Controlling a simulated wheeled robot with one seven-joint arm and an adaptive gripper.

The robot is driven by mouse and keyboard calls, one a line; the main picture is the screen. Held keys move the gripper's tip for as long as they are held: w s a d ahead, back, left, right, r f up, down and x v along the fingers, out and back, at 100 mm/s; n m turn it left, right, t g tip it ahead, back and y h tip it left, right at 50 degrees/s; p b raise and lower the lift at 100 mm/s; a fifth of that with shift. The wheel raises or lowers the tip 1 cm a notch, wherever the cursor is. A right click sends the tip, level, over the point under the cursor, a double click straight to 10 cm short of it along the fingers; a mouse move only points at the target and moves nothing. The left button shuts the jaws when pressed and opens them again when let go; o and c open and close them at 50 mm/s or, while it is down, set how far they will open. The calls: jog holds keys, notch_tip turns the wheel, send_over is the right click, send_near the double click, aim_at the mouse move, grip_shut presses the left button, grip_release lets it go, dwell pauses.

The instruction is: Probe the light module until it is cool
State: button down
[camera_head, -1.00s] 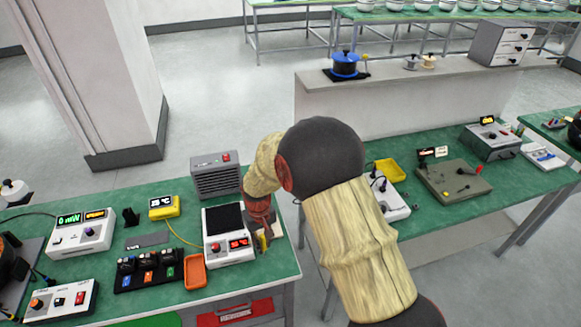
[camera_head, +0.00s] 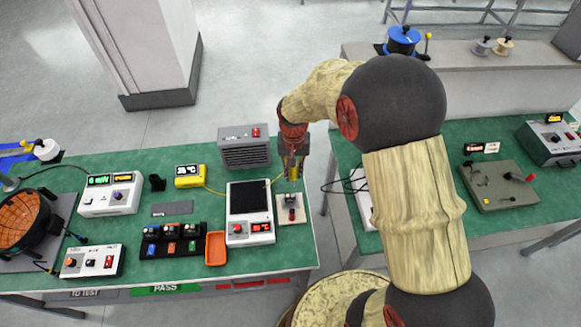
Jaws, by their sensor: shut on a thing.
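A yellow thermometer (camera_head: 189,176) stands on the green bench, with a °C reading too small to read surely. Its thin yellow cable runs right, behind the white device, toward my gripper (camera_head: 292,178). My gripper points down at the bench's right end and is shut on a small, slim thing, apparently the probe, mostly hidden by the fingers. Several small modules stand in a black tray (camera_head: 158,251); which is the light module is unclear.
The white device (camera_head: 250,240) with a black plate and red display stands left of the pad. A grey vented box (camera_head: 244,150) is behind it. An orange tray (camera_head: 216,248) lies in front. A gap separates this bench from the right one.

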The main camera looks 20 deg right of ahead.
aim_at(293, 180)
jog(key=shift+w+a, duration=0.1)
jog(key=shift+f, duration=0.1)
jog(key=shift+f+b, duration=1.35)
jog(key=shift+f, duration=1.2)
jog(key=shift+f, duration=0.35)
jog(key=shift+r, duration=0.15)
jog(key=shift+r+p, duration=2.25)
jog(key=shift+r, duration=1.15)
jog(key=shift+s+f, duration=0.1)
jog(key=shift+s, duration=0.1)
